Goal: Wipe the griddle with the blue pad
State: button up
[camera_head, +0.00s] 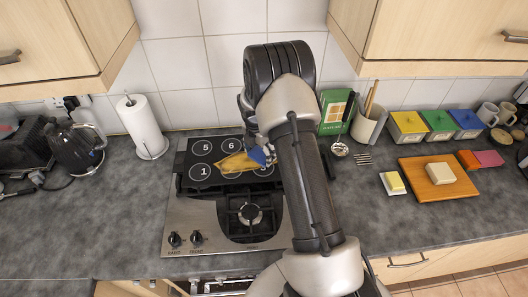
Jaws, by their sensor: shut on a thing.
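The black griddle (186,183) lies over the back of the hob and carries white numbered circles. "5" and "1" read clearly; the right-hand circles are partly hidden by my arm. My gripper (266,150) is over the right part of the griddle, shut on the blue pad (258,157). Only a small piece of the pad shows, and I cannot tell whether it touches the griddle. A yellow-orange patch (237,163) lies on the griddle just left of the pad, over the middle circles.
The steel hob (190,218) has a bare burner (250,214) in front of the griddle. A paper towel roll (143,125) stands at left. A green box (335,110) and utensil pot (368,125) stand at right, beyond my arm. A wooden board (412,172) lies further right.

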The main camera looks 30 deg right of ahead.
aim_at(215, 165)
jog(key=shift+w+a+b, duration=0.3)
jog(key=shift+w+a, duration=0.95)
jog(key=shift+a, duration=1.35)
jog(key=shift+w+a+b, duration=0.3)
jog(key=shift+w+a, duration=0.9)
jog(key=shift+a, duration=1.35)
jog(key=shift+w+a+b, duration=0.3)
jog(key=shift+w+a, duration=0.95)
jog(key=shift+a, duration=1.5)
jog(key=shift+s+a, duration=0.3)
jog(key=shift+s, duration=0.4)
jog(key=shift+s+d+p, duration=0.4)
jog(key=shift+s+d, duration=0.85)
jog(key=shift+d, duration=1.45)
jog(key=shift+s+d+p, duration=0.45)
jog(key=shift+s+d, duration=0.85)
jog(key=shift+d, duration=1.35)
jog(key=shift+s+d+p, duration=0.4)
jog(key=shift+s+d, duration=0.85)
jog(key=shift+d, duration=1.45)
jog(key=shift+s+d+f, duration=0.1)
jog(key=shift+s+d, duration=0.35)
jog(key=shift+d, duration=0.3)
jog(key=shift+s+d+f, duration=0.1)
jog(key=shift+s+d, duration=0.3)
jog(key=shift+d, duration=0.35)
